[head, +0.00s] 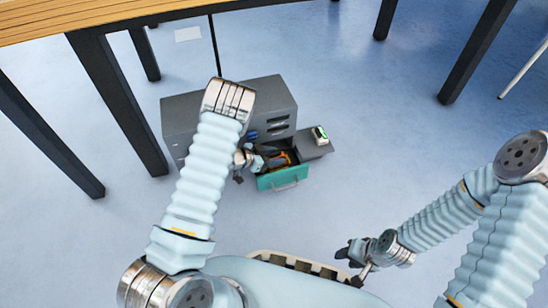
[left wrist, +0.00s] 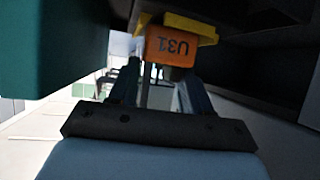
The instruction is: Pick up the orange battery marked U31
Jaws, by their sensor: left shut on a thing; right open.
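The orange battery marked U31 (left wrist: 172,46) shows at the top of the left wrist view, its marking upside down, with a yellow part (left wrist: 190,25) right against it. My left gripper (left wrist: 160,75) is shut on the battery, its fingers at either side. In the head view my left gripper (head: 257,162) reaches into an open teal drawer (head: 283,180), where orange and dark things (head: 284,158) show. The battery's marking cannot be read there, and my arm hides part of the drawer. My right gripper (head: 357,258) is open and empty, low and right of the drawer.
The grey cabinet (head: 185,112) stands on the blue floor behind the drawer. A small green and white device (head: 319,134) sits on a grey ledge at its right. Dark table legs (head: 118,100) stand to the left. A beige slotted rack (head: 262,255) lies at the front.

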